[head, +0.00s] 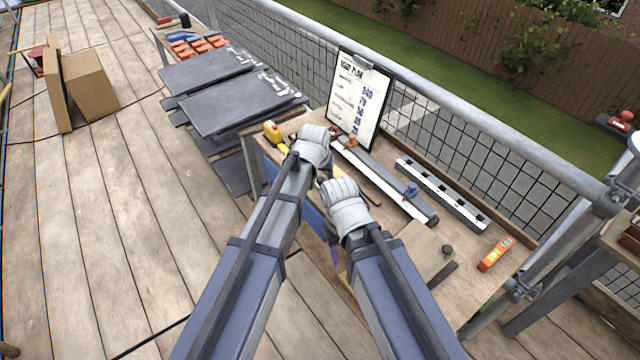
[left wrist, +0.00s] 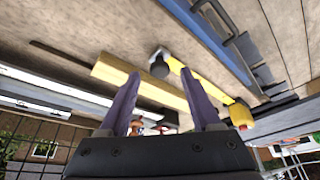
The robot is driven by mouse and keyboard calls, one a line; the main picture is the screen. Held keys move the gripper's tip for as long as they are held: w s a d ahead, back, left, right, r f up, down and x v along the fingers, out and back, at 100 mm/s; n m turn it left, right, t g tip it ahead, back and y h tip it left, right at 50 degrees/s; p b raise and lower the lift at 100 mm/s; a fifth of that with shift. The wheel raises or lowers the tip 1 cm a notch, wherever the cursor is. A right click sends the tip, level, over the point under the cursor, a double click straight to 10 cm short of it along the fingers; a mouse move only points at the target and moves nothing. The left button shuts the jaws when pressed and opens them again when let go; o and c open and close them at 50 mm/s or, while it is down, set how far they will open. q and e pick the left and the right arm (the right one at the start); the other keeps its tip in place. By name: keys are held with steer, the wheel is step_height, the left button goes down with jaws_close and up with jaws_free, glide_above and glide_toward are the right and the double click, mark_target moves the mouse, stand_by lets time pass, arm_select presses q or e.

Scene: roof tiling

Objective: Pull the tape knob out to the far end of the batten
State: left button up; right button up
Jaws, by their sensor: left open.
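My left gripper (head: 314,146) is over the back left of the workbench. In the left wrist view its two purple fingers (left wrist: 161,88) are apart with nothing between them. The dark tape knob (left wrist: 160,68) is just beyond the fingertips, between them in the picture and apart from them. A yellow tape strip (left wrist: 186,76) runs from it towards the yellow tape case (left wrist: 238,115), which also shows in the head view (head: 273,131). The pale yellow batten (left wrist: 118,74) lies beside the knob. My right gripper (head: 346,208) is above the bench, its fingers hidden.
A clipboard (head: 357,103) leans at the bench's back edge. A long rail with a blue knob (head: 411,190) and a slotted bar (head: 440,193) lie right of my grippers. An orange level (head: 495,254) is at the right. Slates (head: 225,102) are stacked left of the bench.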

arm_select(q)
steer(key=shift+b+x, duration=0.3)
steer(key=shift+x, duration=0.5)
steer(key=shift+r, duration=0.1)
jaws_close()
stand_by(0.8)
